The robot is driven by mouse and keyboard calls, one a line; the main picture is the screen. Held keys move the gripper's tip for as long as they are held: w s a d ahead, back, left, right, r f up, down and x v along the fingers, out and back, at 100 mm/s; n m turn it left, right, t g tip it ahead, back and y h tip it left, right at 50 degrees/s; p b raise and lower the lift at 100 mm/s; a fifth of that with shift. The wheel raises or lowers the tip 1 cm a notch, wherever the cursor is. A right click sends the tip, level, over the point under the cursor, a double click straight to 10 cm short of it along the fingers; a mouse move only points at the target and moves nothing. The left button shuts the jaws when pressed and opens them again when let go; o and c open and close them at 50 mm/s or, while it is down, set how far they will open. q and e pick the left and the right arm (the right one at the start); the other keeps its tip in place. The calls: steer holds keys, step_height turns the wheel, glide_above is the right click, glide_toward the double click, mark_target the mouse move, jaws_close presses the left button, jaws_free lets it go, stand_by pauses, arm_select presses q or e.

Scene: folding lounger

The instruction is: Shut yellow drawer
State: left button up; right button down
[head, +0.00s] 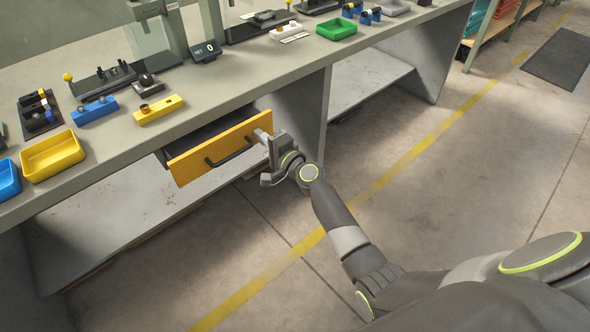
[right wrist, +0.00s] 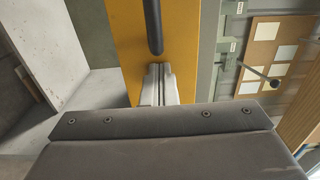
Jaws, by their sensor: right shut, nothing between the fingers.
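The yellow drawer (head: 218,148) hangs under the grey workbench and stands partly open, its dark interior showing behind the front. A dark bar handle (head: 229,152) runs across the front. My right gripper (head: 263,134) is shut and empty at the right end of the drawer front. In the right wrist view the closed fingertips (right wrist: 160,70) are against or just before the yellow front (right wrist: 127,50), close to the end of the handle (right wrist: 153,25); I cannot tell whether they touch. My left gripper is not in view.
The workbench (head: 235,84) carries yellow, blue and green trays and several fixtures. A lower shelf (head: 130,208) lies under the drawer. The concrete floor (head: 440,190) with a yellow line is clear in front of the bench.

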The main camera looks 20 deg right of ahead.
steer(key=b+x, duration=0.2)
steer(key=x, duration=0.2)
steer(key=shift+w+a+f, duration=0.1)
steer(key=shift+w+f, duration=0.05)
steer(key=shift+w, duration=0.05)
steer(key=shift+w+a+b, duration=0.2)
steer(key=shift+w+b, duration=0.1)
steer(key=shift+w, duration=0.35)
steer(key=shift+w+a, duration=0.1)
steer(key=shift+w, duration=0.1)
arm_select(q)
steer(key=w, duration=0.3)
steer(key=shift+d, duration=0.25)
arm_select(e)
steer(key=shift+s, duration=0.15)
